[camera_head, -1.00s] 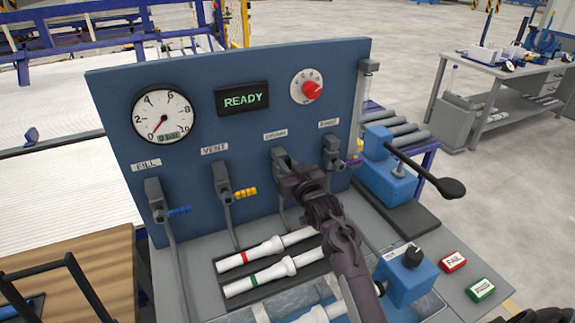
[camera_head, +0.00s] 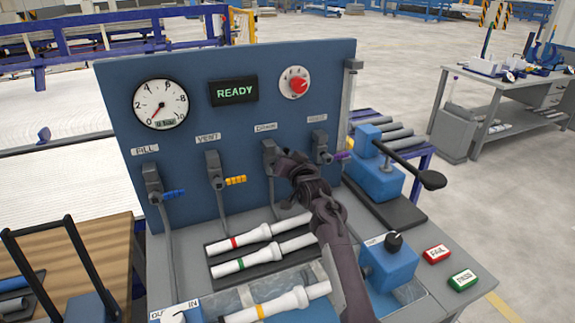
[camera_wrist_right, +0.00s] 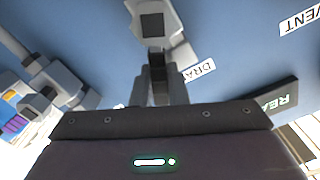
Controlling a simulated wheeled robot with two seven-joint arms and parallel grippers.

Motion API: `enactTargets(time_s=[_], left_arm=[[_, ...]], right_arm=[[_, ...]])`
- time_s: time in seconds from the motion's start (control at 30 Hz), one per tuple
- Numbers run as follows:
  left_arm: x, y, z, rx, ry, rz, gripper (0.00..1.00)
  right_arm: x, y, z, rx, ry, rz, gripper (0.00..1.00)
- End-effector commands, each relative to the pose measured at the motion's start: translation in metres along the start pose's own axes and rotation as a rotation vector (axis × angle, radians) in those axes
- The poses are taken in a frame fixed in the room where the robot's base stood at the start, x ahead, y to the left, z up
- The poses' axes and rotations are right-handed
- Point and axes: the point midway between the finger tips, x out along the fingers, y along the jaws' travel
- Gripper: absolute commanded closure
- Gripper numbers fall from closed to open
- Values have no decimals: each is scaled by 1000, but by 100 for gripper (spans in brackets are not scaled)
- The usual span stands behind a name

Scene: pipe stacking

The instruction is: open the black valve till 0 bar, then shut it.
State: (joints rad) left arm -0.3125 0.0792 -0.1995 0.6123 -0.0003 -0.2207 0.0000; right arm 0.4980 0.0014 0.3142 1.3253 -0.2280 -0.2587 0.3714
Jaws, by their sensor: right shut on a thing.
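The black valve is the DRAIN valve (camera_head: 268,148), third from the left on the blue panel (camera_head: 215,125). My right gripper (camera_head: 283,160) is at this valve and hides its handle in the head view. In the right wrist view, the gripper's fingers (camera_wrist_right: 159,85) are shut on the dark handle, below the grey valve body (camera_wrist_right: 153,28). The round gauge (camera_head: 160,103) has its red needle at the low end, near 0. My left gripper is not in view.
The FILL valve (camera_head: 152,177) has a blue handle, the VENT valve (camera_head: 213,165) a yellow one, and the rightmost valve (camera_head: 320,140) a purple one. White pipes (camera_head: 245,237) lie on the bench below my arm. A display (camera_head: 234,91) reads READY.

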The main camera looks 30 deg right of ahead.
Motion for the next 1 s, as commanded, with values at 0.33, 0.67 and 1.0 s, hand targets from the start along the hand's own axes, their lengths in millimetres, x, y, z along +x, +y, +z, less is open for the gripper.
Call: enactTargets(time_s=[0.33,0.67,1.0], left_arm=[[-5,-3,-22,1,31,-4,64],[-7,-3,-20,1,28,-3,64],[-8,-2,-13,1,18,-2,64]], right_arm=[[3,18,2,333,3,2,100],[2,34,10,647,5,1,100],[3,45,22,928,4,1,100]])
